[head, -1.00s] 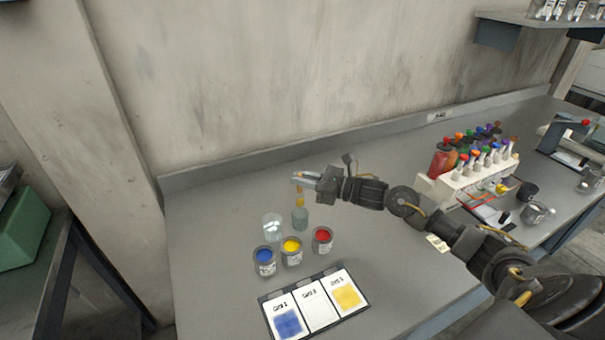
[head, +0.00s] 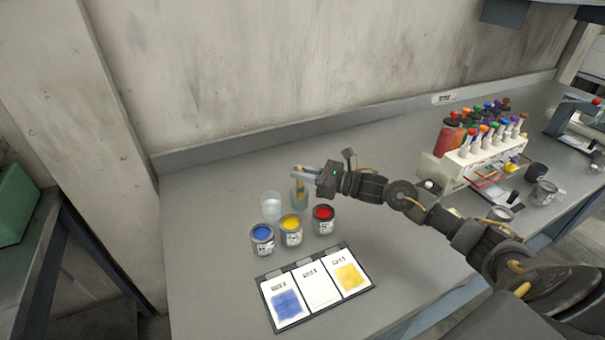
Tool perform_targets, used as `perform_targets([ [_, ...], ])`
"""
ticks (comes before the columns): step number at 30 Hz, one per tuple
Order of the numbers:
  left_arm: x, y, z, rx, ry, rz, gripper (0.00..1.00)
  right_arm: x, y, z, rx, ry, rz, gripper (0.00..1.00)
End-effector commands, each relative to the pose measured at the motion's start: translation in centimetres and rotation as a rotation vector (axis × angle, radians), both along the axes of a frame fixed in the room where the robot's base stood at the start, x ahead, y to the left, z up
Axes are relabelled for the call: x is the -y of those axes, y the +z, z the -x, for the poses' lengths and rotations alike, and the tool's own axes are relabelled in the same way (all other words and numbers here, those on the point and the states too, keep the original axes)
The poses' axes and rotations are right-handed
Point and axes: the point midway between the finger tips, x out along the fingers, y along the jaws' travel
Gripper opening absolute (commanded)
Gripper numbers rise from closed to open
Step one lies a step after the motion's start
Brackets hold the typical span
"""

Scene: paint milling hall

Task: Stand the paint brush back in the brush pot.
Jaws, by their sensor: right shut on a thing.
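My right gripper (head: 301,173) is shut on the paint brush (head: 300,186), which has a yellow-orange part showing below the fingers. The brush points down, roughly upright. The fingers are at about the height of the pot's rim. I cannot tell whether the brush tip touches the bottom. My left gripper is out of view.
A clear glass (head: 271,206) stands just left of the pot. Blue (head: 262,240), yellow (head: 291,231) and red (head: 323,220) paint cans stand in front. A card tray (head: 318,305) lies nearer. A rack (head: 455,165) of colored bottles is at right. The bench's left side is clear.

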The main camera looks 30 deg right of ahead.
Motion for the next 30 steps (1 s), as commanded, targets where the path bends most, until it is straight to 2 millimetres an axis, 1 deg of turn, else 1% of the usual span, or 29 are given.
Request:
perform_targets([
  [7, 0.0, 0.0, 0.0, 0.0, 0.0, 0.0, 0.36, 0.0, 0.0, 0.0, 0.001, 0.0, 0.001, 0.0],
  [8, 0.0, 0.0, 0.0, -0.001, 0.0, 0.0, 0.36, 0.0, 0.0, 0.0, 0.001, 0.0, 0.001, 0.2],
  [12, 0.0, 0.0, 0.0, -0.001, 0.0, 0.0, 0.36, 0.0, 0.0, 0.0, 0.001, 0.0, 0.001, 0.38],
  [13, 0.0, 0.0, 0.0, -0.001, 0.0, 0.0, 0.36, 0.0, 0.0, 0.0, 0.001, 0.0, 0.001, 0.41],
  [23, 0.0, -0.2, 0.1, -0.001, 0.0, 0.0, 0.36, 0.3, -0.1, 0.3, 0.0, 0.0, 0.001, 0.41],
  [26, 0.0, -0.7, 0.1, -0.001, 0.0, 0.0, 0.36, 1.1, -0.3, 1.1, -0.001, -0.001, 0.003, 0.41],
  [30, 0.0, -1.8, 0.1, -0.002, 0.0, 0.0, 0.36, 2.9, -0.6, 3.2, -0.002, -0.001, 0.005, 0.41],
])
